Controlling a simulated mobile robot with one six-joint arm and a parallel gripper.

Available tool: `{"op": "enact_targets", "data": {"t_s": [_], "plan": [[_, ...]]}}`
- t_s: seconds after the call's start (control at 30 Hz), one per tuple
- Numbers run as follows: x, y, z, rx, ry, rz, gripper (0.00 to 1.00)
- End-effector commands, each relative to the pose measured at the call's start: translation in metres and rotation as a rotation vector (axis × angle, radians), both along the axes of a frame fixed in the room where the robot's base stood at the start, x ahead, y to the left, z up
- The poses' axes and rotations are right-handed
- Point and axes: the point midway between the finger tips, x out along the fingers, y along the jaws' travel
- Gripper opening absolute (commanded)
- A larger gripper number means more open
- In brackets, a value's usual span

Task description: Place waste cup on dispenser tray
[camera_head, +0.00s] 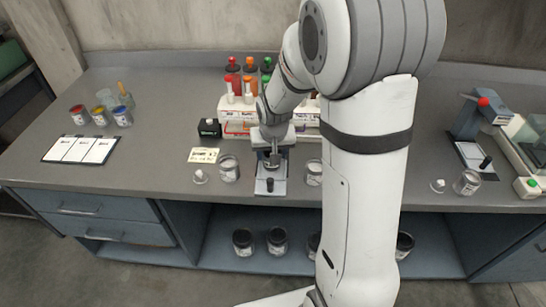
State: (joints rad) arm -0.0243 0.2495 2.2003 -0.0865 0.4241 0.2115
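My gripper (272,162) points down over a small pale tray (263,187) at the front middle of the bench. The tray may be the dispenser tray; my arm hides what stands behind it. A small dark upright piece (270,184) shows at the tray's front. A clear cup (229,169) stands left of the tray, and another clear cup (314,174) stands to its right, partly hidden by my arm. I cannot tell which cup is the waste cup. The gripper's fingers are too small and dark to tell whether they are open or hold anything.
Red, orange and green bottles (249,84) stand on a white rack (238,112) behind. A blue stand (468,117) and another clear cup (467,183) are at right. Dark jars (277,240) sit below on the shelf.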

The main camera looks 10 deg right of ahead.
Motion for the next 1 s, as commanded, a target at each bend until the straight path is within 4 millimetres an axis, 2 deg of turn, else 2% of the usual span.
{"op": "enact_targets", "data": {"t_s": [0.03,0.13,0.53,0.57,0.6,0.8,1.0], "plan": [[-0.001,0.0,-0.009,0.0,0.005,0.0,0.3],[0.0,0.0,-0.018,0.0,0.003,-0.001,0.3],[0.0,-0.001,-0.024,0.001,0.0,-0.002,0.3],[0.0,-0.001,-0.022,0.001,0.0,-0.002,0.54],[0.0,-0.001,-0.022,0.001,0.0,-0.002,0.58],[0.0,-0.001,-0.022,0.0,0.0,-0.002,0.74],[0.0,-0.001,-0.022,0.0,0.0,-0.003,0.74]]}}
